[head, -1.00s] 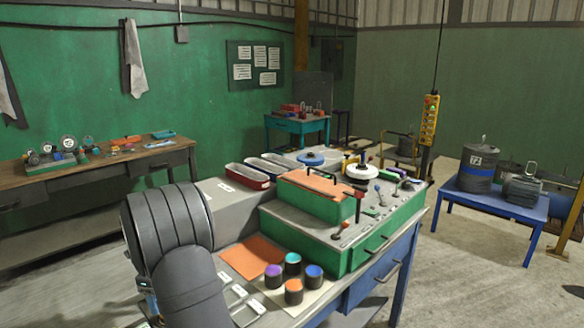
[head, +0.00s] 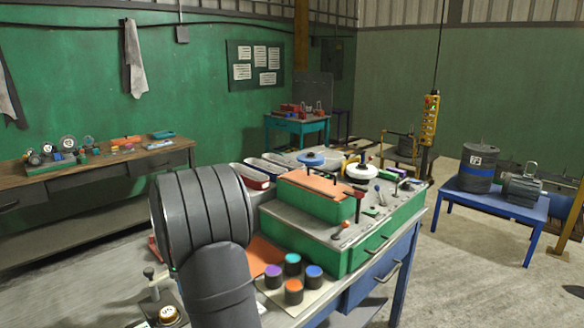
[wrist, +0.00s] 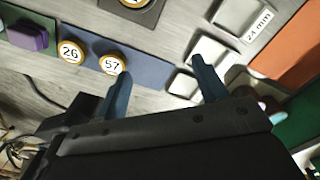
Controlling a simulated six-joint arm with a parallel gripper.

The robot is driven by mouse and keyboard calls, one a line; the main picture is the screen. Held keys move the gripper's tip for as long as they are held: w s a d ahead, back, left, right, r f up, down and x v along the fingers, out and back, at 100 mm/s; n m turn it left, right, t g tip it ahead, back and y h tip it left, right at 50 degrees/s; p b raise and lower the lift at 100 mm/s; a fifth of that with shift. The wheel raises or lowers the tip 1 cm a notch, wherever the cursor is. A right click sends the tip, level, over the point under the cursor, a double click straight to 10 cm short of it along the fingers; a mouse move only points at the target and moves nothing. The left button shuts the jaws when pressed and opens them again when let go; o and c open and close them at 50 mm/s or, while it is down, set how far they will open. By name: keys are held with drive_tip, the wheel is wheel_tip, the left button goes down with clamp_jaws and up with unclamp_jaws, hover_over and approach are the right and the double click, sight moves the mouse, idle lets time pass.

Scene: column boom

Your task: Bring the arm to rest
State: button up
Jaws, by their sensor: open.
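My gripper (wrist: 163,84) shows in the wrist view with its two dark fingers spread apart and nothing between them. In the head view my thick dark arm stands over the near left of the bench, and my gripper is hidden there.
A green drawer unit (head: 360,252) stands on the bench, right of my arm. Several dark cups with coloured tops, one orange (head: 294,285), stand close by. A tag marked 26 (wrist: 71,51) lies beside 57. Open floor (head: 470,270) lies to the right.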

drive_tip(key=s+d, duration=0.3)
drive_tip(key=d, duration=0.7)
drive_tip(key=s+d, duration=0.3)
drive_tip(key=d, duration=0.6)
drive_tip(key=shift+n, duration=0.5)
drive_tip(key=a+f, duration=0.2)
drive_tip(key=a, duration=0.1)
drive_tip(key=w+a+f, duration=0.1)
drive_tip(key=a+f, duration=0.1)
drive_tip(key=a, duration=0.2)
drive_tip(key=w+a+f, duration=0.1)
drive_tip(key=a+f, duration=0.2)
drive_tip(key=a, duration=0.1)
drive_tip(key=shift+w+a, duration=0.1)
drive_tip(key=shift+a, duration=0.1)
drive_tip(key=shift+f, duration=0.85)
